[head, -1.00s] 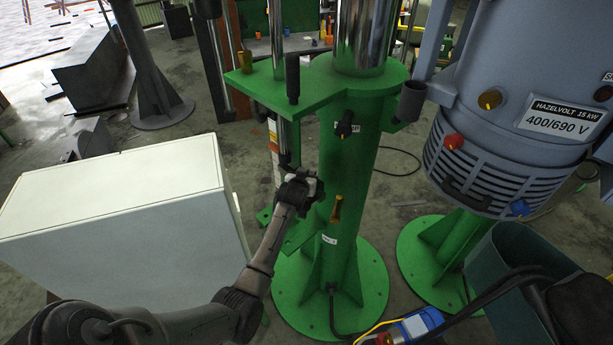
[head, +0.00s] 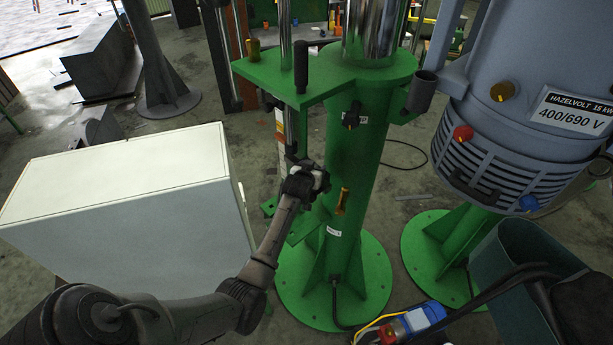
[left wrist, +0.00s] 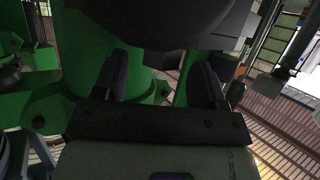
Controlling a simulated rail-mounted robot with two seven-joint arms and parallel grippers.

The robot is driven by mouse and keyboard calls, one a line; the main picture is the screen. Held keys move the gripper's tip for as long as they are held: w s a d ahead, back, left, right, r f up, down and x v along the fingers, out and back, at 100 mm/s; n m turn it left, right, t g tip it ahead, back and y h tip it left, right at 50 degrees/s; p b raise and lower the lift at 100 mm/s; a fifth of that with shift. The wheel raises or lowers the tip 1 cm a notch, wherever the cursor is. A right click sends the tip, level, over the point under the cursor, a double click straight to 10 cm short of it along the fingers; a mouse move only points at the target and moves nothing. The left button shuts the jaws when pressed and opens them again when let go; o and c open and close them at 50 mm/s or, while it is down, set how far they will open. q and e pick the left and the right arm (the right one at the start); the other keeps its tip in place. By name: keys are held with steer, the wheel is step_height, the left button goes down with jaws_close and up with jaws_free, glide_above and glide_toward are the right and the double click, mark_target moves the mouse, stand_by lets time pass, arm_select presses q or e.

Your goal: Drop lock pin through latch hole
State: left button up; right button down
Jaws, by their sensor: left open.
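A green column (head: 352,150) stands at the centre with a green plate (head: 300,88) on its upper left. An upright black handle (head: 301,68) stands at the plate, above a bright rod. A black knob (head: 352,116) and a small brass-coloured piece (head: 342,200) are on the column's front. I cannot tell which part is the lock pin or which is the latch hole. My left gripper (head: 316,178) is beside the column, below the plate. In the left wrist view its fingers (left wrist: 162,82) are apart, with a large dark rounded shape above them. My right gripper does not show.
A dark green bin (head: 510,265), cables and a blue-and-red device (head: 415,320) are at the lower right. A grey cup-like tube (head: 422,92) is right of the column.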

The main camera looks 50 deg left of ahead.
arm_select(q)
steer(key=b+v, duration=0.1)
steer(key=v, duration=1.2)
steer(key=shift+b, duration=0.3)
steer(key=shift+s, duration=0.1)
